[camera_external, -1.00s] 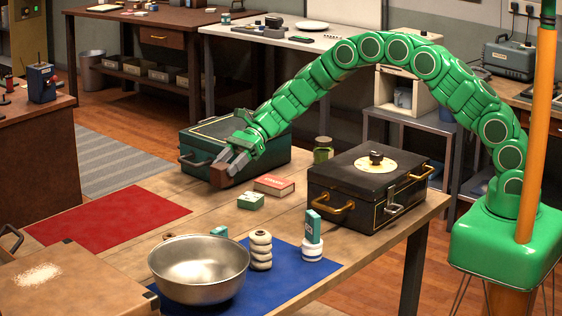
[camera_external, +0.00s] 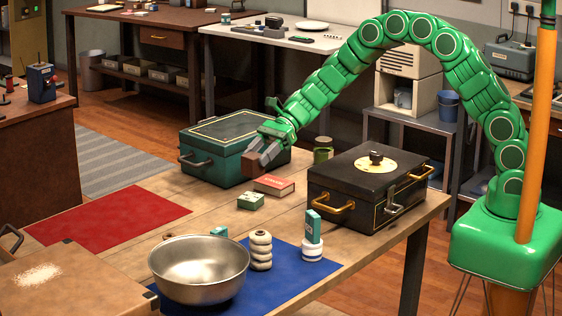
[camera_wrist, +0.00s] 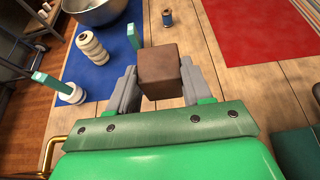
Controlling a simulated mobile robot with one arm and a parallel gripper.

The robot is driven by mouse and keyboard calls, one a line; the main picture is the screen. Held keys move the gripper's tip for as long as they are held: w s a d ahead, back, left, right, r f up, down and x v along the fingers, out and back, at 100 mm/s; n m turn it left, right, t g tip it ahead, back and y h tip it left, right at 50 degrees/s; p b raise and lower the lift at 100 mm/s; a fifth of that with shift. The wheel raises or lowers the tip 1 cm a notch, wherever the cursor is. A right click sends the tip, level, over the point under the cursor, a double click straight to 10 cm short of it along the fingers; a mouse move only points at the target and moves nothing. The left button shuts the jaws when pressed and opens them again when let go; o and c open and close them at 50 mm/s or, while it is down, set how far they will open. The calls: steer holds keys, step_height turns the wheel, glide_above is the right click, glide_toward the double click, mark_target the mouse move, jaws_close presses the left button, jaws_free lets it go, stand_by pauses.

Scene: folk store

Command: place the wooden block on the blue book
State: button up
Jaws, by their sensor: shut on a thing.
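The brown wooden block (camera_external: 250,165) is held in my gripper (camera_external: 262,155), above the table by the front of the green case. In the wrist view my gripper (camera_wrist: 160,88) has its grey fingers on both sides of the block (camera_wrist: 160,68). No thing is plainly a blue book. A flat blue sheet or mat (camera_external: 285,268) lies at the front of the table and also shows in the wrist view (camera_wrist: 98,75). A teal upright box (camera_external: 314,226) stands on a white round piece on it.
A black case (camera_external: 340,205), a red box (camera_external: 273,184), a small green box (camera_external: 250,202) and the green case (camera_external: 205,165) are near. A red mat (camera_external: 105,215) lies at left.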

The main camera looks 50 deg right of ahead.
steer(key=d+m+t+h, duration=0.1)
steer(key=d+m+t, duration=0.35)
steer(key=d, duration=2.85)
steer(key=shift+s+d+f, duration=0.1)
steer(key=shift+s+f, duration=0.1)
steer(key=shift+f, duration=2.25)
steer(key=shift+s+f, duration=0.15)
steer(key=shift+f, duration=2.3)
steer(key=shift+f, duration=0.1)
steer(key=o, duration=0.8)
steer(key=shift+d, duration=0.2)
steer(key=v, duration=1.1)
steer(key=shift+s+d, duration=0.25)
steer(key=shift+s, duration=0.05)
steer(key=shift+r, duration=0.2)
